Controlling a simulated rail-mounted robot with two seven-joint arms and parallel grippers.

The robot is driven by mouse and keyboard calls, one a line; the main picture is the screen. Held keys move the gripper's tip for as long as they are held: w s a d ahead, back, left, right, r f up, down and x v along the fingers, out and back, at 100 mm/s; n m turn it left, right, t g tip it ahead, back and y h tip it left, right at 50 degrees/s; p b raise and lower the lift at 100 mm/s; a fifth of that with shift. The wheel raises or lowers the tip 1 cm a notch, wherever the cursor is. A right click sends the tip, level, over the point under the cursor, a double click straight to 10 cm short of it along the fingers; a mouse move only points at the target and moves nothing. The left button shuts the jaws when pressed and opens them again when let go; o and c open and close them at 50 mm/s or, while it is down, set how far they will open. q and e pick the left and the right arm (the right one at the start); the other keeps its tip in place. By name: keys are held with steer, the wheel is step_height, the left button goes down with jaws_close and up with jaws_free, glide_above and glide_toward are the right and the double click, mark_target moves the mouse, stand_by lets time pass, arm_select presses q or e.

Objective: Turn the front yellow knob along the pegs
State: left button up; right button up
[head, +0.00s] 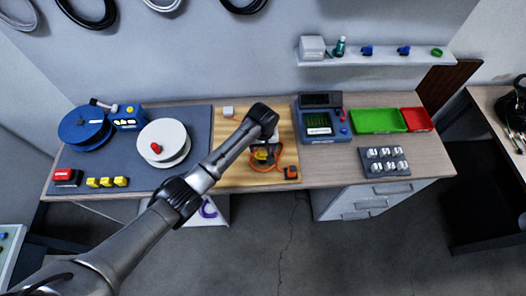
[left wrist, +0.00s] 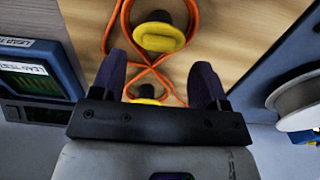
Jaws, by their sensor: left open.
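Two yellow knobs stand on the wooden board. In the left wrist view the front yellow knob (left wrist: 158,36), with a dark top, is beyond my fingertips. The other yellow knob (left wrist: 147,92) is partly hidden behind the gripper base. An orange cable (left wrist: 124,30) loops around both and crosses between them. My left gripper (left wrist: 160,76) is open, its dark fingers apart with nothing gripped. In the head view the left gripper (head: 264,140) is over the board, mostly hidden by its wrist; yellow (head: 262,154) and orange cable show below it. My right gripper is not in view.
The wooden board (head: 230,172) lies between a grey mat (head: 200,120) with reels and a blue tester (head: 322,122). An orange-and-black piece (head: 291,172) lies at the board's front right. Green (head: 378,121) and red (head: 416,119) trays stand farther right.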

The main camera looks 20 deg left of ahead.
mark_target(263, 153)
arm_select(q)
steer(key=shift+f, duration=1.95)
steer(key=shift+r, duration=0.1)
steer(key=c, duration=0.9)
